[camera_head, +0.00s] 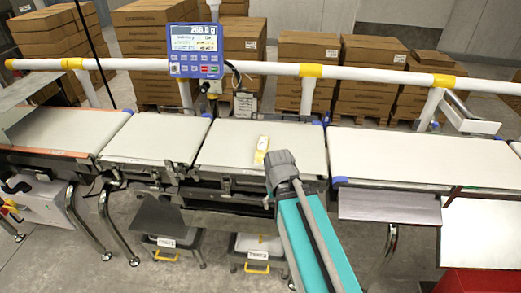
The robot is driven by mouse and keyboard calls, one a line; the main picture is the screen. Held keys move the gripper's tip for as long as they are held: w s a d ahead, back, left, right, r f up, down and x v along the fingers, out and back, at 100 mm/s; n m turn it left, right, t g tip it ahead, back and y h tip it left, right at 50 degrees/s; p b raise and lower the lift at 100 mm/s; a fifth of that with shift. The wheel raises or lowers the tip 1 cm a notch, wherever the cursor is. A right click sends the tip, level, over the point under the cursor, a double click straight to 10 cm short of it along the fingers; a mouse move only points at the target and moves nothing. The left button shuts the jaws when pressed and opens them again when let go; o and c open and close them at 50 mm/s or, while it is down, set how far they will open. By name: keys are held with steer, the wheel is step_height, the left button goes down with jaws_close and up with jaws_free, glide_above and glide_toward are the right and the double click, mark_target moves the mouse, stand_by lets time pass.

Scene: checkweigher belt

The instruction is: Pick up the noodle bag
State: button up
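A small yellow and white packet (262,146), which looks like the noodle bag, lies on the pale belt section (225,148) below the display. Its near end is close to the grey joint at the end of my teal arm link in the picture. My arm comes up from the lower right and covers part of the belt's front edge. I cannot make out my gripper's fingers; they are out of view or hidden by the arm. Whether anything touches the packet cannot be told.
A white rail (262,68) with yellow joints runs along the back. Other belt sections (390,155) lie to both sides, bare. Labelled bins (258,262) stand below. Stacked cartons (306,62) fill the background.

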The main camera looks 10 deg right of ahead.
steer(key=shift+o, duration=0.6)
steer(key=shift+w+f, duration=0.1)
steer(key=shift+w, duration=0.25)
steer(key=m+t+h+b, duration=0.2)
steer(key=t+h+b, duration=0.2)
steer(key=t+h, duration=0.45)
glide_toward(257, 149)
steer(key=shift+w+a+r+g, duration=0.2)
steer(key=shift+a+g, duration=0.15)
steer(key=shift+a, duration=0.15)
steer(key=b+x, duration=0.4)
steer(key=x, duration=0.4)
steer(key=shift+w+d, duration=0.2)
steer(key=shift+d, duration=0.15)
